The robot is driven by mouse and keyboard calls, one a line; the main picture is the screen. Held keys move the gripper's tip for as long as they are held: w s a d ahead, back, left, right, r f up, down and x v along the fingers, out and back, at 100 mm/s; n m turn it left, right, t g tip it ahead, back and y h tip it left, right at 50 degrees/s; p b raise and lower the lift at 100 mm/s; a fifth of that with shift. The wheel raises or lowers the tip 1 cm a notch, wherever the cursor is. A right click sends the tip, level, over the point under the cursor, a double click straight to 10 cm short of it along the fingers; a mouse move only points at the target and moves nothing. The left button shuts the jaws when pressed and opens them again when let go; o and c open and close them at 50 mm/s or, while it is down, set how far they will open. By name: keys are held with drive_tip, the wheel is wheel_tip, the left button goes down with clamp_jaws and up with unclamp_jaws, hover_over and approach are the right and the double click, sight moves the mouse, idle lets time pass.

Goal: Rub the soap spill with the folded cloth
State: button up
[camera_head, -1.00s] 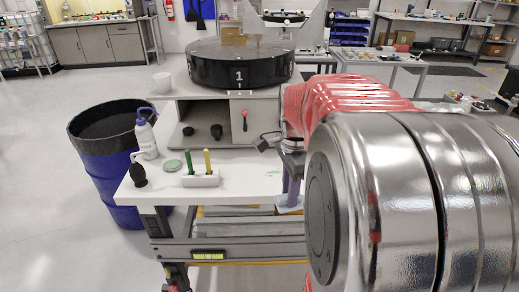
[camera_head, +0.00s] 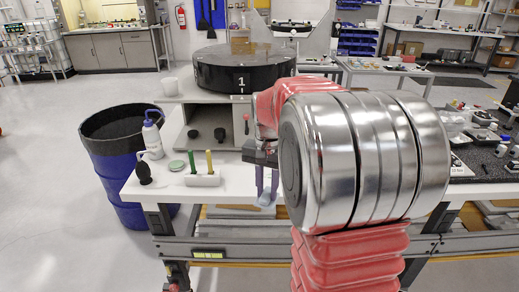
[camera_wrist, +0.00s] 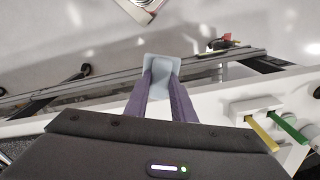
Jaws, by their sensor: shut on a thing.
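My gripper (camera_head: 267,188) has purple fingers and is shut on a pale blue folded cloth (camera_head: 266,199). The cloth hangs from the fingertips near the front edge of the white bench top (camera_head: 235,180). The wrist view also shows the cloth (camera_wrist: 158,69) between the fingers, with the bench edge behind it. I cannot tell whether the cloth touches the bench. I cannot make out the soap spill in either current view; my arm hides part of the bench on the right.
A white holder (camera_head: 203,180) with a green and a yellow stick stands left of my gripper. Beside it are a green lid (camera_head: 177,165), a black bulb (camera_head: 144,172) and a wash bottle (camera_head: 153,138). A blue barrel (camera_head: 117,165) stands off the bench's left end.

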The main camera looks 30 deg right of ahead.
drive_tip(key=w+a+f+n, duration=0.5)
drive_tip(key=w+a, duration=0.1)
drive_tip(key=a, duration=0.4)
drive_tip(key=w+a+f+n, duration=0.6)
drive_tip(key=a, duration=0.5)
drive_tip(key=shift+a, duration=0.1)
